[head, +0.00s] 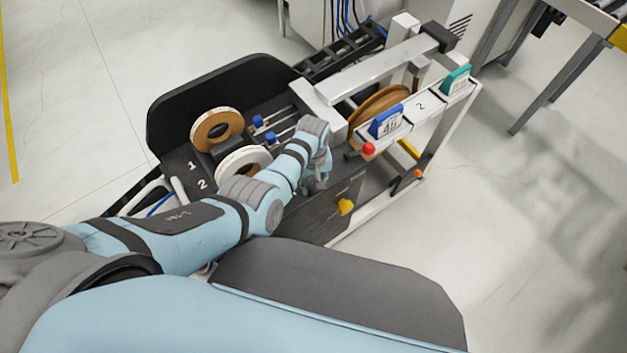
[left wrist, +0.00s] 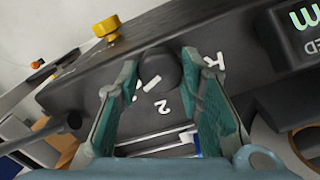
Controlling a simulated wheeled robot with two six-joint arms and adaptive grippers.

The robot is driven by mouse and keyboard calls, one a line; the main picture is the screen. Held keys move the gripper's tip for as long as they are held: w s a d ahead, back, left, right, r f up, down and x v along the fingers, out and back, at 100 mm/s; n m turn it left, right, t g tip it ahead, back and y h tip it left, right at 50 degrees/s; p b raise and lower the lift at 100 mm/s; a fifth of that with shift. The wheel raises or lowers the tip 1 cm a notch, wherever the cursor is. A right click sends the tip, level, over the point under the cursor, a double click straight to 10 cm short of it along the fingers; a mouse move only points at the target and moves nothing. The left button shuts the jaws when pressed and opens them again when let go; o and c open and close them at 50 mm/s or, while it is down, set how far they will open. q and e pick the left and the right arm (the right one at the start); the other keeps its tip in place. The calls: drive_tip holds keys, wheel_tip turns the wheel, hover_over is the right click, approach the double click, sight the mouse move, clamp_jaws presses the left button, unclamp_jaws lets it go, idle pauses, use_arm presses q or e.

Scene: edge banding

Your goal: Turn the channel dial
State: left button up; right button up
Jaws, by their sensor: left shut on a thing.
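The channel dial (left wrist: 158,66) is a dark round knob on the dark panel of the machine, seen in the left wrist view. A short white bar shows at its near edge, close to a white 2 (left wrist: 162,106) on the panel. Other white markings beside it are partly hidden by the fingers. My left gripper (left wrist: 160,73) has its two teal fingers on either side of the dial and is shut on it. In the head view my left gripper (head: 317,184) is over the panel, and the dial is hidden there. My right gripper is not in view.
A yellow knob (head: 345,207) stands on the panel near the dial, and a red ball-ended lever (head: 368,148) lies beyond. Tape rolls (head: 217,129) stand at the left by slots 1 and 2. Blue (head: 384,121) and teal (head: 455,80) tags sit on the white rail.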

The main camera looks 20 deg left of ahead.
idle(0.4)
use_arm(q)
drive_tip(key=o, duration=1.2)
drive_tip(key=shift+c, duration=0.2)
drive_tip(key=shift+r, duration=0.2)
wheel_tip(320, 180, up, 12)
drive_tip(key=shift+f, duration=0.15)
